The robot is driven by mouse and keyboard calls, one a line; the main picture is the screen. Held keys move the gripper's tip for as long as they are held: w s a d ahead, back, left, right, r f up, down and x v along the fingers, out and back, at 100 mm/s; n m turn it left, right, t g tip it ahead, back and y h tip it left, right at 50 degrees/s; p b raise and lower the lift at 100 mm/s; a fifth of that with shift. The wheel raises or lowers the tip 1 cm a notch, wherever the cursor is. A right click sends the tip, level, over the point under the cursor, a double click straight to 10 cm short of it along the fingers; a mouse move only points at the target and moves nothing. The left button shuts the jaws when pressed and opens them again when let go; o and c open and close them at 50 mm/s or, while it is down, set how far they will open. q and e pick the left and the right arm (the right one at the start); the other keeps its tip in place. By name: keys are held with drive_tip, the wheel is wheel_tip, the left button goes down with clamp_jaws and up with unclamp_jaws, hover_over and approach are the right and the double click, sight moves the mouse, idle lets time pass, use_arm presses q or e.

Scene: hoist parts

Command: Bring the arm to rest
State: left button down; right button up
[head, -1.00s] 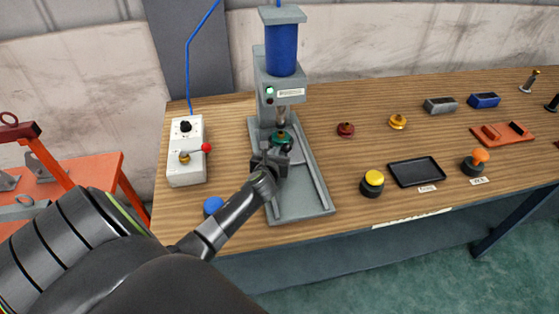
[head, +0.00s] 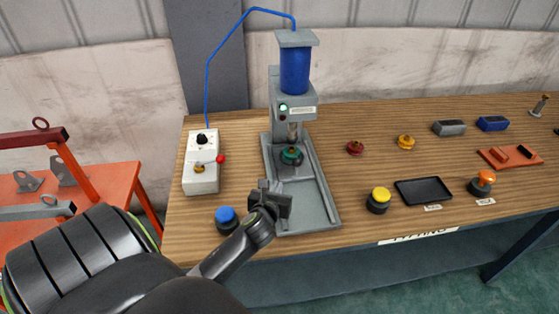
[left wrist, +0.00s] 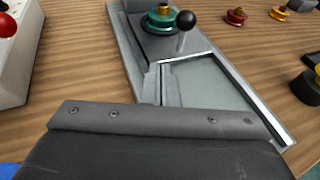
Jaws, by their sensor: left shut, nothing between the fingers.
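My left arm comes in from the lower left of the head view. Its gripper (head: 272,198) is shut and empty, above the front part of the grey press base (head: 312,208). In the left wrist view the gripper's dark body fills the bottom, with the press base (left wrist: 215,88) beyond it. A green part with a brass top (head: 291,156) sits under the press ram, apart from the gripper. It also shows at the top of the left wrist view (left wrist: 160,20), beside a black ball knob (left wrist: 186,19). My right gripper is not in view.
The press with its blue cylinder (head: 295,70) stands behind the gripper. A white control box (head: 202,170) with a red knob is to its left, a blue button (head: 227,217) close by. A yellow button (head: 379,198) and black tray (head: 424,190) are to the right. Orange stand (head: 110,190) far left.

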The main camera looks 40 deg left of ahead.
use_arm(q)
drive_tip(key=shift+s+d, duration=0.1)
drive_tip(key=shift+s, duration=0.15)
drive_tip(key=shift+s, duration=0.1)
